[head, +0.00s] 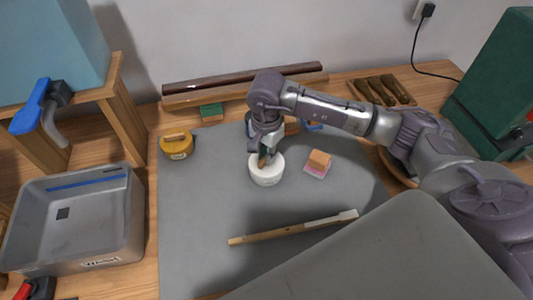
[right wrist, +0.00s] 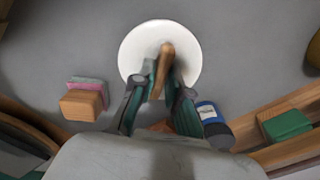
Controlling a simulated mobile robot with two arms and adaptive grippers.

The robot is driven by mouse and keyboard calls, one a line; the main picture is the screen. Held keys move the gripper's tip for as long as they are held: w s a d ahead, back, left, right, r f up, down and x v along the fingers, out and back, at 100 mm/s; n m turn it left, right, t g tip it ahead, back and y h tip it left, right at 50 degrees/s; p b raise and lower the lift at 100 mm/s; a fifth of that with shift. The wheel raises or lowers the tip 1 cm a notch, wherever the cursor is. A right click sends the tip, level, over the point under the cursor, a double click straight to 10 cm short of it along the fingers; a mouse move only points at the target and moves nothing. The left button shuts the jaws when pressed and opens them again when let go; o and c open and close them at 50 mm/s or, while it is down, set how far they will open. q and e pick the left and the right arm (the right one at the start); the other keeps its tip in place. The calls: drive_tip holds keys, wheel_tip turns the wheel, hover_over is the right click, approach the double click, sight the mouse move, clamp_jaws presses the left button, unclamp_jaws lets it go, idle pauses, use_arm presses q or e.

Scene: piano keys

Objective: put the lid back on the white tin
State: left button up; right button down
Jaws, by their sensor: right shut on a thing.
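The white tin (head: 266,178) stands upright on the grey mat. In the right wrist view, a round white top (right wrist: 136,50) that looks like the lid shows with a brown wooden knob (right wrist: 167,56). My right gripper (head: 263,158) points down over the tin, its fingers shut on the knob; it also shows in the right wrist view (right wrist: 159,88). The lid covers the tin's opening from above. I cannot tell whether it rests fully on the rim. My left gripper is not in view.
A yellow tape roll (head: 177,152) lies left of the tin, and a wooden block on a pink pad (head: 318,162) lies right. A long brush-like tool (head: 290,228) lies in front. A blue-labelled bottle (right wrist: 208,114) is near the gripper. A grey bin (head: 75,225) stands left.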

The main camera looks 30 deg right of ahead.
drive_tip(key=shift+b, duration=0.35)
idle(0.5)
idle(0.3)
drive_tip(key=c, duration=0.6)
unclamp_jaws()
drive_tip(key=shift+r+p, duration=1.7)
drive_tip(key=shift+r, duration=1.85)
drive_tip(key=shift+c, duration=0.3)
clamp_jaws()
